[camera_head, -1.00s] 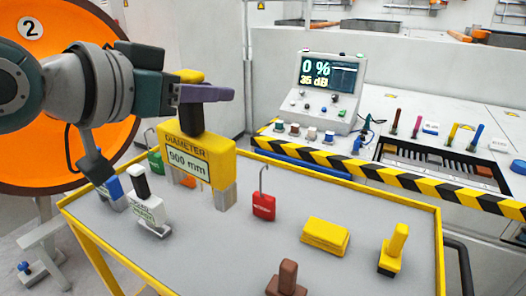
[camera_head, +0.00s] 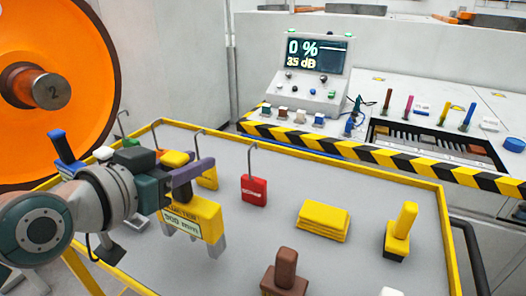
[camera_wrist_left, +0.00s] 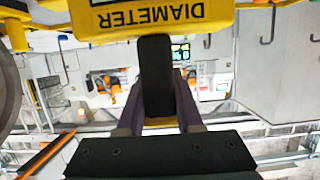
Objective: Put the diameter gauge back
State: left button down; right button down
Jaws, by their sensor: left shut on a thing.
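The diameter gauge (camera_head: 205,212) is a yellow block marked 900 mm with grey legs and a black handle. My left gripper (camera_head: 188,172) is shut on the handle and holds the gauge upright over the left part of the grey, yellow-rimmed table (camera_head: 320,167). I cannot tell whether its legs touch the tabletop. In the left wrist view the gauge body (camera_wrist_left: 150,18) is at the top, and its black handle (camera_wrist_left: 156,75) is between the two fingers. My left arm hides part of the table's left side.
A red hooked tag (camera_head: 254,191), a yellow block (camera_head: 323,221), a yellow-handled stamp (camera_head: 402,230) and a brown one (camera_head: 286,272) stand on the table. A yellow hooked tag (camera_head: 208,178) is just behind the gauge. A console (camera_head: 312,80) and an orange wheel (camera_head: 60,60) lie beyond.

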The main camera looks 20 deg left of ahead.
pick_arm(q)
jog(key=shift+f+b, duration=0.75)
jog(key=shift+f, duration=1.15)
jog(key=shift+f, duration=0.15)
jog(key=c, duration=0.6)
grip_release()
jog(key=shift+o, duration=0.2)
jog(key=d+p+v, duration=0.1)
jog(key=p+v, duration=0.1)
jog(key=v, duration=1)
jog(key=s+d+f+m+g+h, duration=0.1)
jog(key=s+d+f+m+g, duration=0.1)
jog(key=s+d+f+g, duration=0.3)
jog(key=s+r+n+g+y, duration=0.1)
jog(key=s+g, duration=0.5)
jog(key=s, duration=0.1)
jog(key=shift+d+r+y, duration=0.2)
jog(key=shift+d+y, duration=0.2)
